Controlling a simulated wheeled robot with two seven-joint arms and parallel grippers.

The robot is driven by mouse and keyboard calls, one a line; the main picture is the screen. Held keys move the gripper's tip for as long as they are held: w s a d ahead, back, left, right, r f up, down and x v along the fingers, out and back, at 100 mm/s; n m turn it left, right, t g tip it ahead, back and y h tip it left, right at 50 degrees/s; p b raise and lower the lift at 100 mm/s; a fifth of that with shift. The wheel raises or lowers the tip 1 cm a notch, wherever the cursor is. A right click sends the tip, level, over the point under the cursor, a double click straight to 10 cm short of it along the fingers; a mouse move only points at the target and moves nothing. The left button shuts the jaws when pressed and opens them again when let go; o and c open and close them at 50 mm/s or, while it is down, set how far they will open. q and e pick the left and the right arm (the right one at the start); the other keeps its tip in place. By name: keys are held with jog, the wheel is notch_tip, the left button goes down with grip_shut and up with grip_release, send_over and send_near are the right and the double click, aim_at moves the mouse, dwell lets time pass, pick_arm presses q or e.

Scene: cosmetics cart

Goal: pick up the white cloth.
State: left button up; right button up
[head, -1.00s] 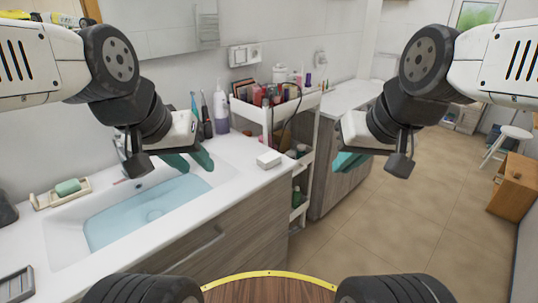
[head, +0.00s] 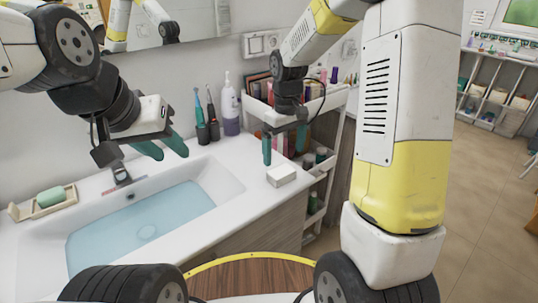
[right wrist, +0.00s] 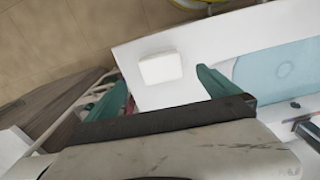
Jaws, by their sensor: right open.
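The white cloth (head: 281,176) is a small folded white block on the front right corner of the sink counter. It also shows in the right wrist view (right wrist: 161,68), lying flat. My right gripper (head: 284,146) is open and empty, above the cloth and apart from it. In the right wrist view its teal fingers (right wrist: 157,92) are spread, with the cloth ahead between their lines. My left gripper (head: 163,148) is open and empty over the back of the sink.
The water-filled sink basin (head: 150,225) lies left of the cloth. A white cart (head: 320,172) with bottles stands close behind and right. Tiled floor is open at right.

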aim_at(282, 170)
jog(key=shift+w+a+f, duration=0.15)
jog(key=shift+w+f, duration=0.15)
jog(key=shift+f, duration=0.4)
notch_tip(282, 170, down, 7)
jog(key=shift+w+f, duration=0.1)
jog(key=shift+w, duration=0.05)
jog(key=c, duration=1.4)
jog(key=shift+o, duration=0.2)
